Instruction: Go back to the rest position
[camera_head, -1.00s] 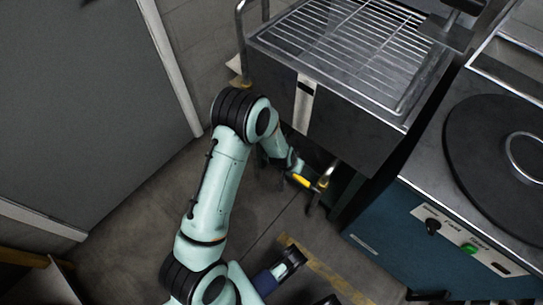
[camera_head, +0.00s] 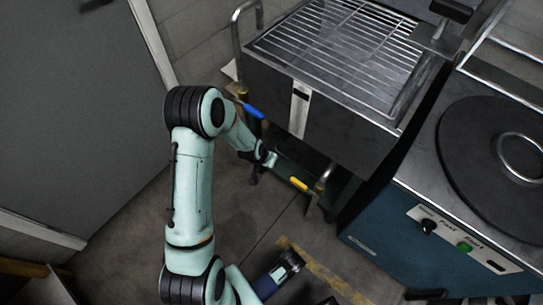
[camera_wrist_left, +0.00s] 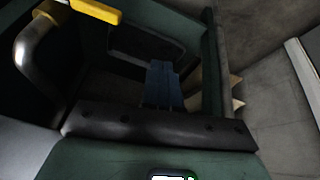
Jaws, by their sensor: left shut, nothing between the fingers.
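My left arm (camera_head: 192,190) comes in from the lower left, bends at a black-ringed elbow and reaches down toward the press front. My left gripper (camera_head: 270,159) is at its end, small and partly hidden, just left of the yellow handle (camera_head: 299,184) and below the blue handle (camera_head: 253,111). It is shut and holds nothing. It appears apart from both handles, though depth is hard to judge. The left wrist view is close to dark green machine parts; the yellow handle (camera_wrist_left: 97,11) is at its top left.
The press with a wire grid (camera_head: 340,45) stands at the top centre. A blue-sided unit with a round black plate (camera_head: 475,165) stands at the right. A grey door (camera_head: 70,110) is at the left. Open floor (camera_head: 130,220) lies left of my arm.

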